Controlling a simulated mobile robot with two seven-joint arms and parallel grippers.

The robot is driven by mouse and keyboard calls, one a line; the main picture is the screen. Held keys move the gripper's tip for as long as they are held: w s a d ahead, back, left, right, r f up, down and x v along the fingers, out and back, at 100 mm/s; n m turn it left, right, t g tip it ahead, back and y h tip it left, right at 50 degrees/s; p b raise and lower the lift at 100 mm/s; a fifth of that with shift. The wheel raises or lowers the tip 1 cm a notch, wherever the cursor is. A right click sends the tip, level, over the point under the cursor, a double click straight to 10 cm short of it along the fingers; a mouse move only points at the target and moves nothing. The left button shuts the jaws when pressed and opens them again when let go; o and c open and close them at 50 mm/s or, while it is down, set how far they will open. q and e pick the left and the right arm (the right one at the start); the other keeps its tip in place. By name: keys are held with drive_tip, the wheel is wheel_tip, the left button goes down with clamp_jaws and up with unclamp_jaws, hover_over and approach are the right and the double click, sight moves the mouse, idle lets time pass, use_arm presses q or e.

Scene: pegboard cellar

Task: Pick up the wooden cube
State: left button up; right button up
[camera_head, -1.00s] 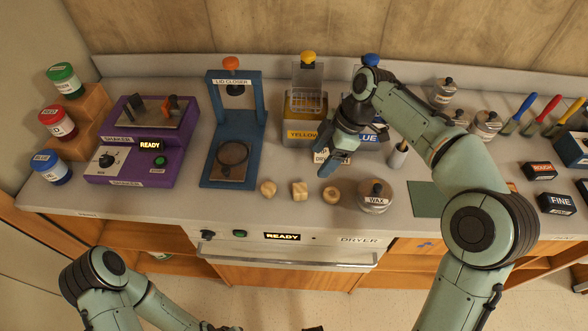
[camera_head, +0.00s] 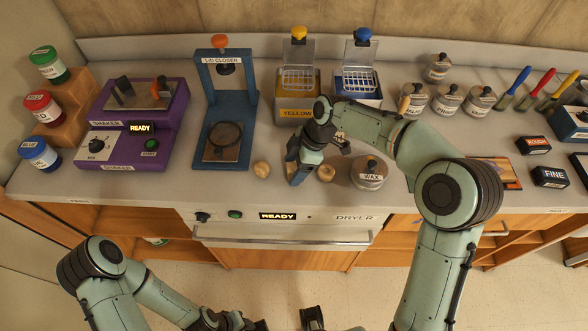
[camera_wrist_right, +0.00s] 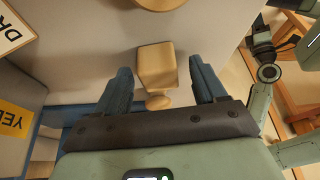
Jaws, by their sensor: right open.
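The wooden cube (camera_wrist_right: 155,64) is pale wood and stands on the counter between the fingers of my right gripper in the right wrist view. The open right gripper (camera_wrist_right: 160,72) has one blue finger on each side of it, with gaps showing. In the head view my right gripper (camera_head: 298,174) points down at the counter's front and hides most of the cube. One round wooden piece (camera_head: 261,169) lies to its left, another (camera_head: 326,173) to its right. My left gripper (camera_head: 238,323) is at the bottom edge, only partly in view; its jaws are unclear.
A WAX jar (camera_head: 369,174) stands right of the wooden pieces. The blue lid closer (camera_head: 225,110) stands behind and left, and the yellow-labelled container (camera_head: 297,112) behind. The dryer front (camera_head: 285,233) lies below the counter edge. Bare counter lies between lid closer and wooden pieces.

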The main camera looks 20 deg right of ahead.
drive_tip(key=shift+a+f, duration=0.1)
drive_tip(key=shift+f, duration=0.1)
drive_tip(key=c, duration=1)
drive_tip(key=shift+r, duration=0.1)
drive_tip(key=shift+c, duration=0.2)
